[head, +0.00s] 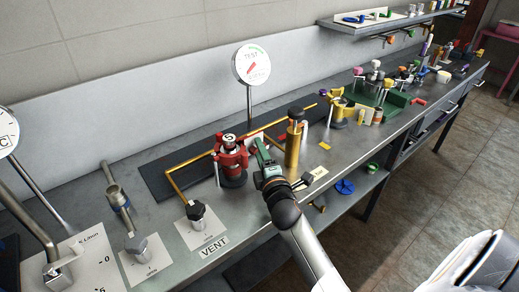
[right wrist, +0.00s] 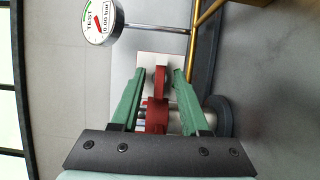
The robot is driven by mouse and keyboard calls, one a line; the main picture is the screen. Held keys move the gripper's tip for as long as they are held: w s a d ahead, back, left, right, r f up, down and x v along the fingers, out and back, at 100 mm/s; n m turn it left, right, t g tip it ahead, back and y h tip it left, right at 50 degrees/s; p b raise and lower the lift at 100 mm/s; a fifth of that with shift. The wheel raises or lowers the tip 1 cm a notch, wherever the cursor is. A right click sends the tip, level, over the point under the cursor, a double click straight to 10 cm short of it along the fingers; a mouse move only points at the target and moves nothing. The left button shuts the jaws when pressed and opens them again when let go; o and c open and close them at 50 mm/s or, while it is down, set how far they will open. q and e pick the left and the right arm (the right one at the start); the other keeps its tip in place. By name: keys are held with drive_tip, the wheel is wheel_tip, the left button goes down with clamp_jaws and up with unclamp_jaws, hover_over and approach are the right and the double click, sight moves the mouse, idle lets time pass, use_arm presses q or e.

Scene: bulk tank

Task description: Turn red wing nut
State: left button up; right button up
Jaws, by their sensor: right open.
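A red clamp-like fitting (head: 232,160) with a black and silver top stands on the bench in the head view. In the right wrist view a red wing-shaped piece (right wrist: 157,116), likely the red wing nut, lies between my fingers in front of a white plate (right wrist: 147,62). My right gripper (head: 259,146) is just right of the red fitting in the head view. In the right wrist view its green fingers (right wrist: 159,76) are open, one on each side of the red piece, with visible gaps. In the head view the gripper partly hides this area. My left gripper is not in view.
A brass cylinder (head: 293,146) stands close to the right of my gripper. A round TEST gauge (head: 252,64) on a post rises behind. A yellow pipe (head: 187,166) runs left of the fitting.

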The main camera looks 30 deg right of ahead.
drive_tip(key=shift+c, duration=0.2)
clamp_jaws()
idle(0.4)
